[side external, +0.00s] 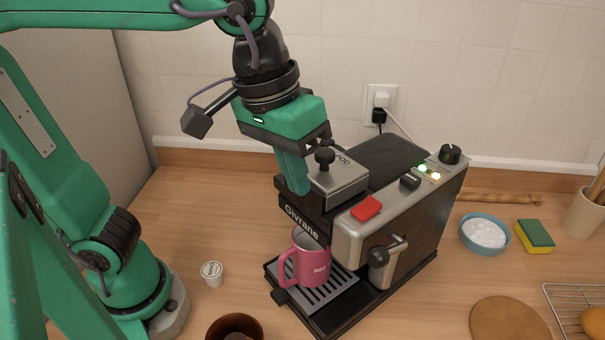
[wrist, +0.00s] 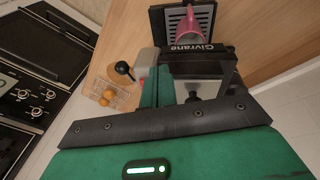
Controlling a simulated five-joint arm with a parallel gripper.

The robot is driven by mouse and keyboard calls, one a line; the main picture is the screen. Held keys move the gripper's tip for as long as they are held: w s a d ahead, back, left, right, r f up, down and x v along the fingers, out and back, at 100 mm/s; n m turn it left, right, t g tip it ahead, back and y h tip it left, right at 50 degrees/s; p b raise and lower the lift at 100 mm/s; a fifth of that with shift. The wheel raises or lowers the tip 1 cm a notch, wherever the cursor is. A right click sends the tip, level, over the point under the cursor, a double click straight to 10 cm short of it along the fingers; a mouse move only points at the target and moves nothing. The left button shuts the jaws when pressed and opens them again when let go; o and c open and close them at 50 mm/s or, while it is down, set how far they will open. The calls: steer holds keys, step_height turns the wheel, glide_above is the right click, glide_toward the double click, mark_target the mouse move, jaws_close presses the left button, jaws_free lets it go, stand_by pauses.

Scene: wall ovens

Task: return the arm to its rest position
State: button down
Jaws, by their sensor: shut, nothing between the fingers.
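My gripper (side external: 297,190) is shut and empty, pointing down beside the pod lid and black knob of the coffee machine (side external: 420,215). Its fingers overlap the machine's upper front in the side view, and I cannot tell whether they touch it. My green fingers (wrist: 152,85) also show in the wrist view, beside the machine's top. A pink mug (side external: 311,262) stands upright on the drip tray (side external: 338,290) under the machine's front. My green arm reaches in from the left and bends down over the machine.
A white pod (side external: 212,271) and a dark brown cup (side external: 234,326) are at the front left. A blue bowl (side external: 484,236), a sponge (side external: 534,236), a round board (side external: 508,320) and a wire rack (side external: 566,310) are at right. Left of the machine, the counter is largely clear.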

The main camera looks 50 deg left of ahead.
steer(key=a+f+t, duration=0.1)
steer(key=a+f, duration=0.2)
steer(key=a, duration=0.6)
steer(key=a+f+m+t+y, duration=0.1)
steer(key=a+f, duration=0.3)
steer(key=a, duration=0.6)
steer(key=shift+s+f+t+y, duration=0.25)
steer(key=shift+s+t+y, duration=0.1)
steer(key=shift+t, duration=0.45)
